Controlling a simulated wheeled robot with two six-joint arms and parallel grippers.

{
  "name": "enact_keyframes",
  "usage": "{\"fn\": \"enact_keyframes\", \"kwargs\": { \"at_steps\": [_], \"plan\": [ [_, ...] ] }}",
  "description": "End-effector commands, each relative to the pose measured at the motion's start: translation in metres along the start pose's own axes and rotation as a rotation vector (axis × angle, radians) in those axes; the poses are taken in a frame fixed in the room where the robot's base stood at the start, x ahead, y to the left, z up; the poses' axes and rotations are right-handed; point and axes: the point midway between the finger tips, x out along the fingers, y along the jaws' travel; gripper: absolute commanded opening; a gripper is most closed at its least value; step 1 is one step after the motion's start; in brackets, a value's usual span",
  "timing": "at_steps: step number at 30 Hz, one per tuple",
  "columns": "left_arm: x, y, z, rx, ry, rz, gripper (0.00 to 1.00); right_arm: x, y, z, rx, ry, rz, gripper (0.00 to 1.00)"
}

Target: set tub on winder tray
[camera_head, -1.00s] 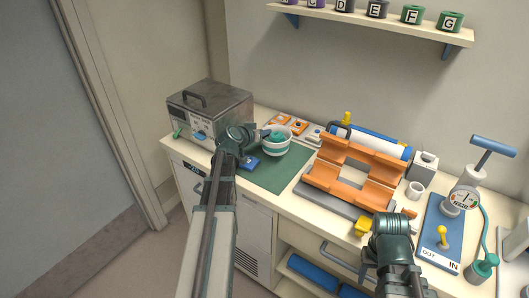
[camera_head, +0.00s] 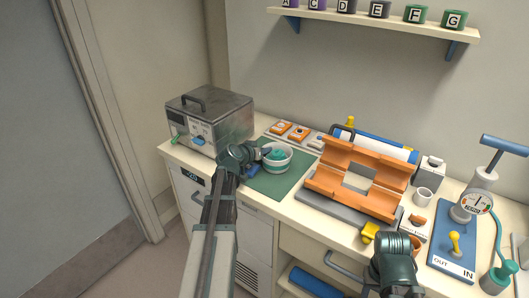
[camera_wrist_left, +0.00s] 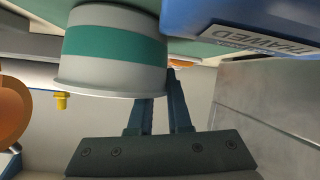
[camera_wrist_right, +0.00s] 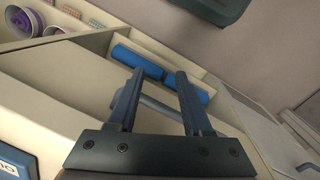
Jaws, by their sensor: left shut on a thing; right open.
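The tub (camera_head: 278,162) is a small white pot with a green band and green contents. It is upright over the green mat (camera_head: 262,188); whether it touches the mat I cannot tell. My left gripper (camera_head: 256,156) is shut on the tub's wall, and its fingers show at the tub's edge in the left wrist view (camera_wrist_left: 162,98). No label marks the winder tray; an orange cradle (camera_head: 335,160) on a grey base (camera_head: 350,214) stands to the right of the mat. My right gripper is open and empty in the right wrist view (camera_wrist_right: 155,95), before the bench's lower front.
A metal box with a handle (camera_head: 225,118) stands left of the mat. Orange-and-white cards (camera_head: 290,131) lie behind the tub. A white cup (camera_head: 424,197), a yellow knob (camera_head: 369,231) and a gauge pump on a blue plate (camera_head: 452,240) are right. A shelf (camera_head: 380,22) with lettered rolls hangs above.

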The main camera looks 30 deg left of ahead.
Motion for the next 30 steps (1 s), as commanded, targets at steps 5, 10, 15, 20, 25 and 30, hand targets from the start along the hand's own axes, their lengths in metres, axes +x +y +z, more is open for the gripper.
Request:
{"fn": "enact_keyframes", "kwargs": {
  "at_steps": [5,10,15,20,25,30],
  "plan": [
    [0.001,-0.001,0.002,0.000,0.000,0.000,0.24,0.003,0.000,0.000,0.000,0.000,0.000,0.50],
    [0.001,-0.001,0.002,0.000,0.000,0.000,0.47,0.003,0.000,0.000,0.000,0.000,0.000,0.50],
    [0.001,-0.001,0.002,0.000,0.000,0.000,0.47,0.003,0.000,0.000,0.000,0.000,0.000,0.50],
    [-0.001,0.001,-0.002,0.000,0.000,0.000,0.47,-0.002,0.000,0.000,0.000,0.000,0.000,0.50],
    [-0.031,0.002,-0.002,-0.002,0.000,-0.003,0.47,-0.016,0.002,0.001,0.000,0.000,0.000,0.50],
    [-0.068,0.002,-0.003,-0.002,0.000,-0.003,0.47,-0.032,0.003,0.002,0.000,0.000,0.000,0.50]
  ]
}}
